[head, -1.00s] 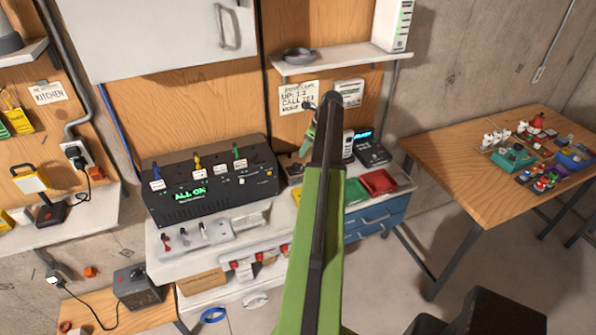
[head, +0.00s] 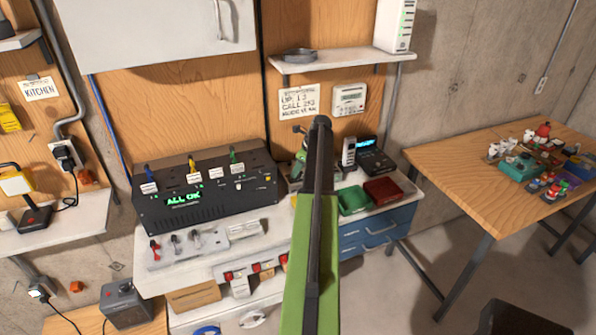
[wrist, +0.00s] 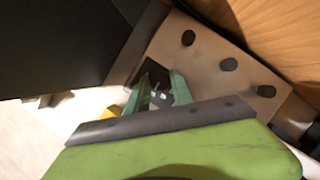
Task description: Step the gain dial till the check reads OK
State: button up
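A black control box (head: 225,203) stands on the white bench at the left. Its green display (head: 184,198) reads ALL OK. Blue, yellow and green clips or levers with tags stand along its top. I cannot pick out the gain dial for sure. In the wrist view, a pale plate (wrist: 215,70) carries three dark round knobs or holes. My gripper (wrist: 158,96) has its two green fingers apart in front of a dark patch at the plate's lower left. Small light bits show between the fingers, and I see nothing clearly held. In the head view, my arm covers much of the bench middle.
A green bin (head: 353,201) and a red bin (head: 384,190) sit right of my arm, near a dark device with a blue screen (head: 374,157). A shelf (head: 345,61) hangs above. A wooden table (head: 462,190) with small items stands at the right.

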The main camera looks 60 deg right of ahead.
grip_shut()
jog(key=shift+n, duration=0.3)
jog(key=n, duration=0.1)
jog(key=n+y, duration=0.1)
jog(key=n, duration=0.1)
jog(key=shift+d+n+y, duration=0.2)
jog(key=shift+n+y, duration=0.1)
jog(key=shift+n+g+y, duration=0.5)
jog(key=shift+n+g, duration=0.2)
jog(key=shift+n, duration=1)
jog(key=o, duration=0.6)
grip_release()
jog(key=shift+o, duration=0.2)
